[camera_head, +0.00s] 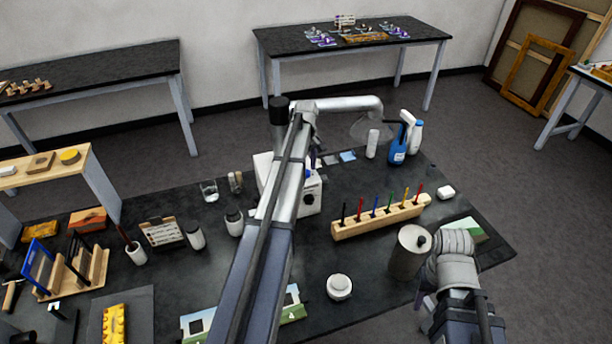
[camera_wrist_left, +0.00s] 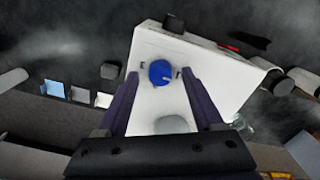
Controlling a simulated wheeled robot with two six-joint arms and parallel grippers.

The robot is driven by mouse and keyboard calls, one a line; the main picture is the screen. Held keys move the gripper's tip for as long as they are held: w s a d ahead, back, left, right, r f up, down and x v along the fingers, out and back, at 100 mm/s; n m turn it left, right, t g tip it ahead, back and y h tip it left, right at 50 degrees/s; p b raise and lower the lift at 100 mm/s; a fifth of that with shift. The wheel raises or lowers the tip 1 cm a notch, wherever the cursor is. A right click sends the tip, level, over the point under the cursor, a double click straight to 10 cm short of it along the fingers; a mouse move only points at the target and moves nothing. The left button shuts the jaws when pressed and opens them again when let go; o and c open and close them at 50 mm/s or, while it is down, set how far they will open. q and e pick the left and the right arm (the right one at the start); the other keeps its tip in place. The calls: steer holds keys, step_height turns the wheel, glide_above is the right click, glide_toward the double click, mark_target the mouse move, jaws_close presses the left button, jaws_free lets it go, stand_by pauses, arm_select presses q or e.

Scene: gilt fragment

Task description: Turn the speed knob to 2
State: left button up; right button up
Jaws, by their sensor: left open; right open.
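The white box (camera_head: 311,203) stands mid-table, partly hidden by my left arm. In the left wrist view, the white box (camera_wrist_left: 209,75) carries a blue round knob (camera_wrist_left: 159,72) with a small pale mark on its right side. A grey round part (camera_wrist_left: 172,124) shows nearer on the box. My left gripper (camera_wrist_left: 160,74) is open, one finger on each side of the blue knob, with visible gaps. I cannot read any numbers around the knob. My right gripper (camera_head: 425,301) is at the table's right front, away from the box, largely hidden by its wrist.
A wooden rack (camera_head: 380,219) with coloured tools stands right of the box. A grey canister (camera_head: 408,254) stands near my right wrist. A white round jar (camera_head: 339,287) sits in front. A blue bottle (camera_head: 398,150) stands behind. Dark tabletop between jar and rack is clear.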

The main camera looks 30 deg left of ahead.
arm_select(q)
steer(key=shift+f, duration=0.25)
jaws_close()
stand_by(0.4)
